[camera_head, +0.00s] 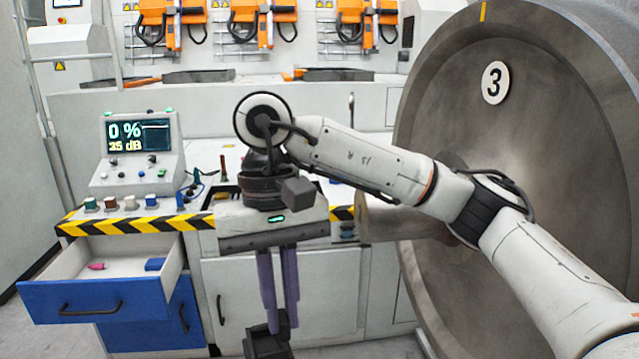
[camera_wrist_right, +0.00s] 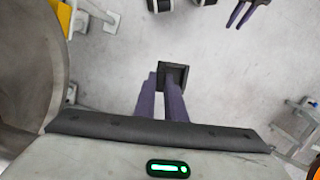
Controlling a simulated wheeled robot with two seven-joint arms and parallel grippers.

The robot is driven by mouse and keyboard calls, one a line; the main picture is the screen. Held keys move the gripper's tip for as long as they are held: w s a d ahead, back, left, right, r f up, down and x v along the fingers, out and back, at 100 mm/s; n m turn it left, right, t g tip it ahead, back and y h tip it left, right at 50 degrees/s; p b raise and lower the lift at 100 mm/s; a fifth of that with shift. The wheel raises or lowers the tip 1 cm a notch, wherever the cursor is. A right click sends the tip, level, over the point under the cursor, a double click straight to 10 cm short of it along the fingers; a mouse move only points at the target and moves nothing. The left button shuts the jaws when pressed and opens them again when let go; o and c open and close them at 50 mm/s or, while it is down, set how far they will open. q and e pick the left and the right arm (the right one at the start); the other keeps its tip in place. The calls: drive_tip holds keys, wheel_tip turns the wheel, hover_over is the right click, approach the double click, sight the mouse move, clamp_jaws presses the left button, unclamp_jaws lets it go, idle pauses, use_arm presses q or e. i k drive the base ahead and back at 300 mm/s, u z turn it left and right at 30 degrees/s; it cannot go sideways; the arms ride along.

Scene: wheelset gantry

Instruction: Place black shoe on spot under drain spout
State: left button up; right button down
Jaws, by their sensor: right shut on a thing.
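My right gripper (camera_head: 279,312) points down in front of the white cabinet, its two purple fingers shut on the black shoe (camera_head: 266,342), a dark block at the bottom edge of the head view. In the right wrist view the black shoe (camera_wrist_right: 177,72) sits between the fingertips (camera_wrist_right: 163,88), with grey floor beyond and around it. Another pair of purple fingers, my left gripper (camera_wrist_right: 240,15), shows at the top right of the wrist view; its opening is unclear. I cannot make out the drain spout or the spot under it.
A large wheel (camera_head: 510,130) marked 3 stands at the right, close to my right arm. A blue drawer (camera_head: 95,300) is pulled out at the left, beneath the striped bench edge (camera_head: 130,226). A control panel (camera_head: 140,150) stands on the bench. Open floor (camera_wrist_right: 220,80) shows below.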

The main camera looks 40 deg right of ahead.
sight(341, 201)
drive_tip(key=i, duration=1.2)
drive_tip(key=z, duration=1.1)
drive_tip(key=i, duration=1.7)
